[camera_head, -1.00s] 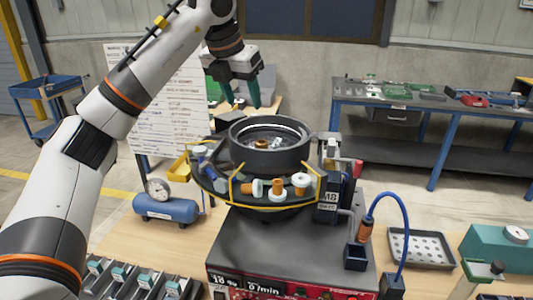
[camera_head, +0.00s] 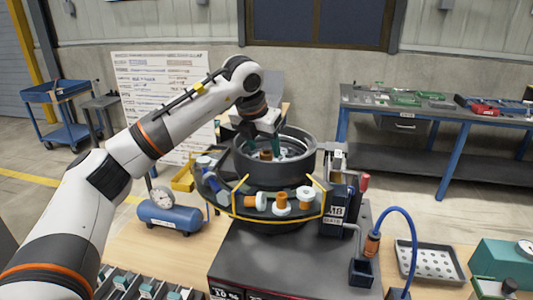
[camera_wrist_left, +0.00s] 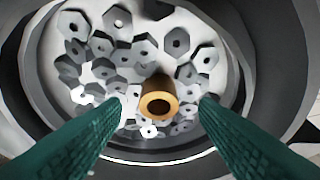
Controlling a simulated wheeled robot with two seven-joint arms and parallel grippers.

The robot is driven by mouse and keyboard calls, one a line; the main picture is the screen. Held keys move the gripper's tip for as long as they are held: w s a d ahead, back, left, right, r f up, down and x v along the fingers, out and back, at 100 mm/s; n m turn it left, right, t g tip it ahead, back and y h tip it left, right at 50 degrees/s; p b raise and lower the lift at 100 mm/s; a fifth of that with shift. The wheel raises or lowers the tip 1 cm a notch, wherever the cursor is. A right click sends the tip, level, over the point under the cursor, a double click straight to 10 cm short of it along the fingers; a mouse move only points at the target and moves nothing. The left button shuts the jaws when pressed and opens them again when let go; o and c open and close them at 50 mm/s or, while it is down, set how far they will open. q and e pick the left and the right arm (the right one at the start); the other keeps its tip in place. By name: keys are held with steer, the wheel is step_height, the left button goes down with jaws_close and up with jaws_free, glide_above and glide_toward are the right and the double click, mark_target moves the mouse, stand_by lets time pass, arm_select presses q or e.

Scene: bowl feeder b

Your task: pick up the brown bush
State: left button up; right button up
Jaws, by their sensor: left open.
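The brown bush (camera_wrist_left: 159,99) is a short hollow cylinder in the bowl. In the left wrist view it stands out among grey hex nuts, its open end facing the camera. In the head view it shows small (camera_head: 266,155) inside the dark feeder bowl (camera_head: 275,170). My left gripper (camera_head: 262,150) reaches down into the bowl from above, close to the bush. In the left wrist view its two green fingers (camera_wrist_left: 158,108) are open, one on each side of the bush, with visible gaps. My right gripper is not in view.
Grey hex nuts (camera_wrist_left: 100,70) lie around the bush. The bowl wall rises close around my fingers. An outer track (camera_head: 235,208) carries orange and white parts. A blue air tank (camera_head: 170,217), a perforated tray (camera_head: 428,260) and a blue hose (camera_head: 407,235) stand around the feeder.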

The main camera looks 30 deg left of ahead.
arm_select(q)
steer(key=shift+x, duration=1.3)
steer(key=shift+d, duration=0.1)
steer(key=c, duration=1.1)
steer(key=shift+r, duration=0.2)
